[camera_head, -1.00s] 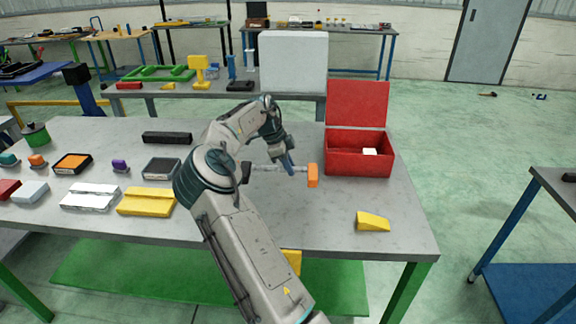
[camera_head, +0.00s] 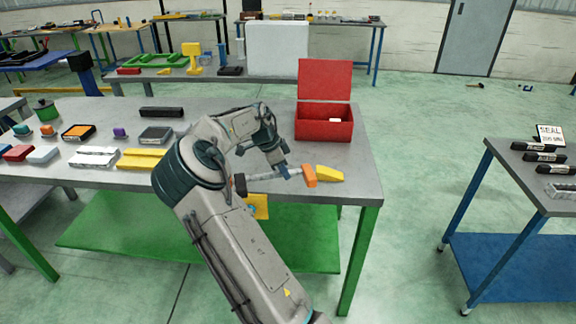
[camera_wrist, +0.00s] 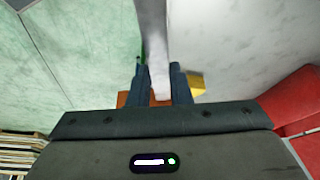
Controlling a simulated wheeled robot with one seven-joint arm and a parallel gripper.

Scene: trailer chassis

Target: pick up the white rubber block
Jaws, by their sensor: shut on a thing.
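A small white block (camera_head: 335,121) shows inside the open red box (camera_head: 324,132) at the back right of the near table; I cannot tell if it is rubber. A pale grey-white block (camera_head: 43,154) also lies among the small blocks at the table's left. My gripper (camera_head: 284,171) is shut on a pale grey bar (camera_head: 262,177) with an orange end piece (camera_head: 309,176) and a dark piece at its other end. The bar also runs between the fingers in the wrist view (camera_wrist: 154,35). My gripper is near the table's front edge, apart from the red box.
A yellow wedge (camera_head: 330,174) lies at the right front of the near table, right behind the orange end in the picture. A second table (camera_head: 550,195) with black bars and a SEAL sign stands at the right. Green floor is free between the tables.

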